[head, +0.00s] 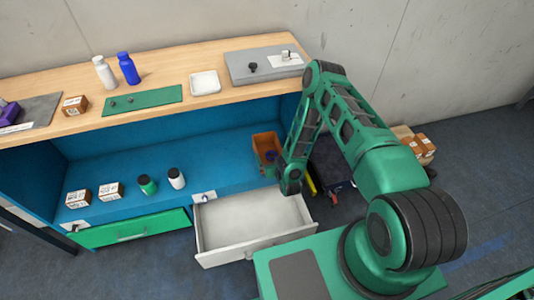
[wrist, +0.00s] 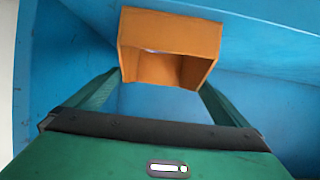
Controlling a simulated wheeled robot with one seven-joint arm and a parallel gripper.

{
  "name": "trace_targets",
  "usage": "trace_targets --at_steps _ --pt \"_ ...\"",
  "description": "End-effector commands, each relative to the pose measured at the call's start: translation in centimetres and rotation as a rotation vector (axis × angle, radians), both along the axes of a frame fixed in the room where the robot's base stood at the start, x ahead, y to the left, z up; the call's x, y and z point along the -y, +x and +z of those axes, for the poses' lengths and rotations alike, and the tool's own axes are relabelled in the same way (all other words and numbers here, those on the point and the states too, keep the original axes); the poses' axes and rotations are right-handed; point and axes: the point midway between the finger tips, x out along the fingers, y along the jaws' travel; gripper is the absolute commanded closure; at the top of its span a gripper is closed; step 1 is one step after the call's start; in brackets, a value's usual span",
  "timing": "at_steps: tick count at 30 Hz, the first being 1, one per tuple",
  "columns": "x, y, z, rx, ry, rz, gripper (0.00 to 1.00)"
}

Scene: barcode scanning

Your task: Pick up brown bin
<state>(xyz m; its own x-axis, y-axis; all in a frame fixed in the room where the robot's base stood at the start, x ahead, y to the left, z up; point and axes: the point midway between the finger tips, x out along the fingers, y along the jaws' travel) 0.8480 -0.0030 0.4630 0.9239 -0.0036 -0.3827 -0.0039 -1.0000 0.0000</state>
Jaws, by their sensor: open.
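The brown bin (head: 262,141) stands at the right end of the blue shelf, under the wooden top. In the wrist view the brown bin (wrist: 168,35) is straight ahead, with its open side facing me. My gripper (wrist: 160,84) is open, with its two green fingers apart and pointing at the bin, one toward each side of its lower part. Nothing is held. I cannot tell whether the fingertips touch the bin. In the head view my arm's end is just right of and in front of the bin, and the fingers are mostly hidden.
An open white drawer (head: 250,224) juts out below the shelf, under my arm's end. Small boxes (head: 110,192) and two bottles (head: 177,178) stand further left on the shelf. A dark case (head: 331,160) lies right of the shelf.

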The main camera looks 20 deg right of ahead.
Motion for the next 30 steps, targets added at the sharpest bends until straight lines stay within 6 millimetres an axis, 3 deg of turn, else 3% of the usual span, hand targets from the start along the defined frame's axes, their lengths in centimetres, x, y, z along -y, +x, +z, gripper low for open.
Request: trace_targets --at_steps 20,29,30 --pt "-0.5 6.3 -3.3 0.0 -0.001 0.005 0.0" --pt "-0.5 6.8 -3.5 -0.001 0.0 0.005 0.0" --pt "-0.5 6.8 -3.5 -0.001 0.0 0.005 0.05"
